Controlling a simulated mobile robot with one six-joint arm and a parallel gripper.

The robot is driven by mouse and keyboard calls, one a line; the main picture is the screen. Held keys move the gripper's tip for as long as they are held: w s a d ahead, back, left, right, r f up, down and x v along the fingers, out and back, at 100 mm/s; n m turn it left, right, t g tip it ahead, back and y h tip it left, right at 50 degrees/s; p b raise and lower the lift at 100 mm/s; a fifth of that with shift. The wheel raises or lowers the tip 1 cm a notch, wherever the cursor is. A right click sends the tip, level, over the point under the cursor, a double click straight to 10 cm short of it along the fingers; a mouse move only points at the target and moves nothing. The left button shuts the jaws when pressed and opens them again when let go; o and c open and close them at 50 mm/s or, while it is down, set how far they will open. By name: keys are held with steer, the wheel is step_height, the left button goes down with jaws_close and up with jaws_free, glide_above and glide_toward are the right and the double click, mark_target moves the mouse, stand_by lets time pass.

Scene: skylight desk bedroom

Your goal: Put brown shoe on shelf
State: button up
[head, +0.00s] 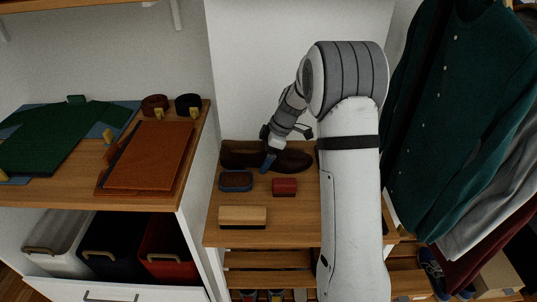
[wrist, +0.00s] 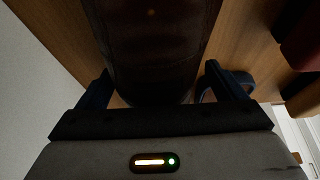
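The brown shoe (head: 238,157) lies at the back of a wooden bench top (head: 295,215), near the white wall. In the wrist view the dark brown leather of the shoe (wrist: 150,45) runs between my two fingers. My gripper (head: 270,162) is low over the middle of the shoe and hides part of it. The fingers stand apart on either side of the shoe, with a gap showing beside the right finger. A slatted wooden shelf (head: 268,260) is under the bench top. My arm covers the right part of the bench.
Several shoes are partly visible below the slats. Clothes (head: 455,120) hang at the right. A desk with a brown leather folder (head: 150,155) stands left.

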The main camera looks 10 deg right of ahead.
steer(key=shift+o, duration=0.9)
